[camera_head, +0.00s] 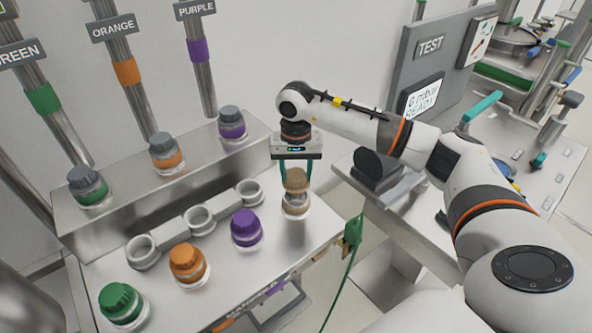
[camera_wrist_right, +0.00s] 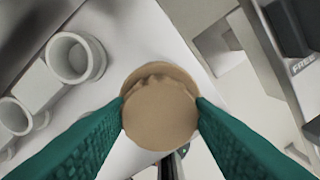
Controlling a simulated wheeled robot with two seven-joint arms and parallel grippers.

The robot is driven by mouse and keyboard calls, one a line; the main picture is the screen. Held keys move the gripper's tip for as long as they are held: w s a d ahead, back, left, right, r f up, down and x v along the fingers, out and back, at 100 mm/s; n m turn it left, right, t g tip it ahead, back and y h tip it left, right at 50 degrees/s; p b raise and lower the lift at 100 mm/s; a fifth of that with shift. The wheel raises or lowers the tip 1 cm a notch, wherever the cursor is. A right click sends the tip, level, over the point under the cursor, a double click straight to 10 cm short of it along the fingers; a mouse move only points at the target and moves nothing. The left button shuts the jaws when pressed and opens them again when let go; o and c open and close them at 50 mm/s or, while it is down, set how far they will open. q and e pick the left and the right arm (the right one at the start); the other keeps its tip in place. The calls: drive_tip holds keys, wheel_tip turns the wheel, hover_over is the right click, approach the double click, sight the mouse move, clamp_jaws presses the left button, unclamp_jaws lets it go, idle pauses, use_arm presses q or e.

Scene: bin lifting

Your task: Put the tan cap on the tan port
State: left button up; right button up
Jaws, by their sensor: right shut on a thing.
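The tan cap (camera_head: 296,179) is between the two green fingers of my right gripper (camera_head: 296,172), at the right end of the steel table. In the right wrist view the cap (camera_wrist_right: 160,108) fills the space between the fingertips (camera_wrist_right: 160,112), which press on its sides. Directly below the cap is a pale, clear-sided fitting with a tan band (camera_head: 296,204). I cannot tell whether the cap touches it or is slightly above. I cannot make out a label naming the tan port. My left gripper is not in view.
Purple (camera_head: 247,229), orange (camera_head: 188,264) and green (camera_head: 121,303) caps stand in the front row. White open cups (camera_head: 199,220) lie behind them. Grey-capped fittings (camera_head: 230,122) stand on the raised ledge under labelled pipes. A test panel (camera_head: 430,60) stands right of the table.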

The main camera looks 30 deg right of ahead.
drive_tip(key=shift+f+b, duration=0.95)
drive_tip(key=shift+f, duration=0.15)
drive_tip(key=shift+f+b, duration=1.1)
drive_tip(key=shift+b, duration=0.1)
idle(0.5)
drive_tip(key=o, duration=1.2)
drive_tip(key=shift+o, duration=0.2)
wheel_tip(320, 180, up, 12)
drive_tip(key=shift+b, duration=0.75)
